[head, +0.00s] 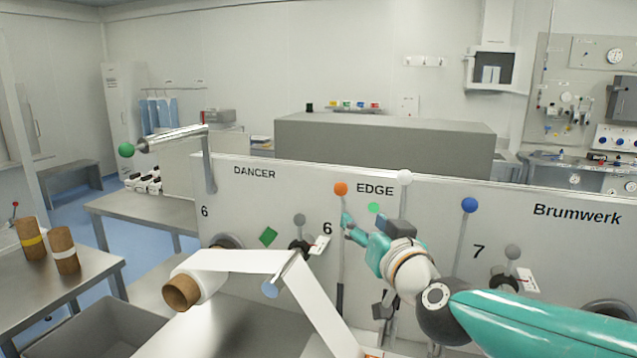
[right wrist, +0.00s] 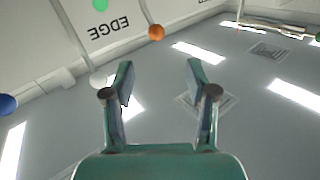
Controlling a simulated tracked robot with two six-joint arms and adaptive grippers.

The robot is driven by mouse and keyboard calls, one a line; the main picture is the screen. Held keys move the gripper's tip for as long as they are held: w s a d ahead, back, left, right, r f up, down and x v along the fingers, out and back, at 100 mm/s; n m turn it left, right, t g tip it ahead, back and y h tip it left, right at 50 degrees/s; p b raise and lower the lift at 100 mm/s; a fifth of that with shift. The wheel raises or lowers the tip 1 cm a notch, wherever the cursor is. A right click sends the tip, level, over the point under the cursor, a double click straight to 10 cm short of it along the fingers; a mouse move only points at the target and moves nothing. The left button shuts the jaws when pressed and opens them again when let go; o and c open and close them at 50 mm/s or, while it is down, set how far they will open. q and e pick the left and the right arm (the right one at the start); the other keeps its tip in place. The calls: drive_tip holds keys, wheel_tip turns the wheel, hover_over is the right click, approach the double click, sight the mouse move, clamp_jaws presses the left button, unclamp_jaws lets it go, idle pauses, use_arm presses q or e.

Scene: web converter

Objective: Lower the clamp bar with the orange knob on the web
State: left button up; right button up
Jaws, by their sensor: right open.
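The orange knob (head: 341,189) tops an upright lever rod on the machine's front panel, left of the EDGE label. The knob also shows in the right wrist view (right wrist: 156,33), beyond the fingertips and apart from them. My right gripper (head: 347,220) is just below and right of the knob in the head view, beside the rod. In the right wrist view its two fingers (right wrist: 160,75) are spread with nothing between them. The white web (head: 315,300) runs from a roll with a brown core (head: 182,292) over an edge and down. The clamp bar itself cannot be made out clearly. My left gripper is not in view.
A steel table (head: 95,270) holds brown cores.

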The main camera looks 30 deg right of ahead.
approach(343, 192)
drive_tip(key=w, duration=0.2)
drive_tip(key=p+x, duration=0.1)
drive_tip(key=x, duration=0.2)
drive_tip(key=p+x, duration=0.1)
drive_tip(key=x, duration=0.2)
drive_tip(key=p+x, duration=0.1)
drive_tip(key=x, duration=0.2)
drive_tip(key=shift+d, duration=0.3)
drive_tip(key=shift+w+d+r, duration=0.1)
drive_tip(key=shift+w+d, duration=0.05)
drive_tip(key=shift+w, duration=0.15)
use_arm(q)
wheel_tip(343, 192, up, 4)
use_arm(e)
drive_tip(key=shift+w, duration=0.15)
clamp_jaws()
